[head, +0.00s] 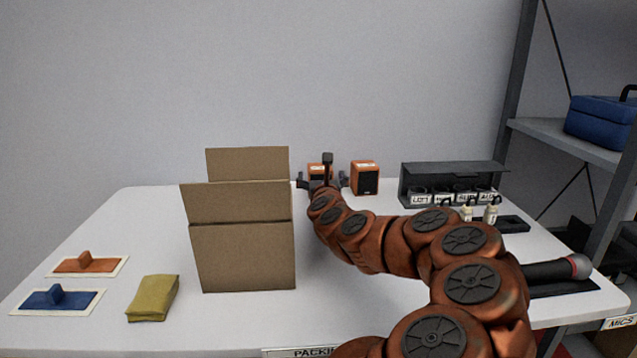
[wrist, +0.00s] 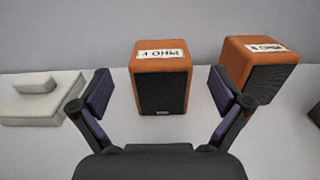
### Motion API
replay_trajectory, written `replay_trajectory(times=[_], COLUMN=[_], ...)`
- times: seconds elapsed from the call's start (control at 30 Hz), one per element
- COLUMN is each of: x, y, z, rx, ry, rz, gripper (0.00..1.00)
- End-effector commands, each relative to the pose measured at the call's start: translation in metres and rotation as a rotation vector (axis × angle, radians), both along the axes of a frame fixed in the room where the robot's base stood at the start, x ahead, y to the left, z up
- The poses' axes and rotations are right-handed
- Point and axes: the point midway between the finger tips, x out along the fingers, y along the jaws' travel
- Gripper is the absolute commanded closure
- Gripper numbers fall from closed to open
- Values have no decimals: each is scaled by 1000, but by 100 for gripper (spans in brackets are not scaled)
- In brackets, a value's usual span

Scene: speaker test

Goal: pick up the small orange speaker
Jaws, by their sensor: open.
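Two small orange speakers with black fronts and white labels on top stand near the back of the table. One speaker (wrist: 162,56) is centred ahead of my gripper (wrist: 160,95) in the wrist view, beyond the two spread fingers and apparently apart from them. In the head view this speaker (head: 318,168) is partly hidden behind my gripper (head: 322,182). The other speaker (head: 365,164) stands to its right, and also shows in the wrist view (wrist: 236,62), turned at an angle, behind the right finger. The labels are hard to read. My gripper is open and empty.
An open cardboard box (head: 243,255) stands left of my arm. A dark labelled rack (head: 452,172) stands at the back right, with small bottles before it. A pale block (wrist: 40,100) lies left of the gripper. Floats and a yellow cloth (head: 153,298) lie front left.

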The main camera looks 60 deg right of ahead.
Motion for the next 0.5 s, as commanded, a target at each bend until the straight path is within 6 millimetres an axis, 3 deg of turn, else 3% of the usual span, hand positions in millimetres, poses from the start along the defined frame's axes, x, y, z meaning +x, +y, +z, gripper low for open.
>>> replay_trajectory(times=[0.5], x=[23], y=[-33], z=[4], rx=[-2], ry=[3], rz=[-4], gripper=[0])
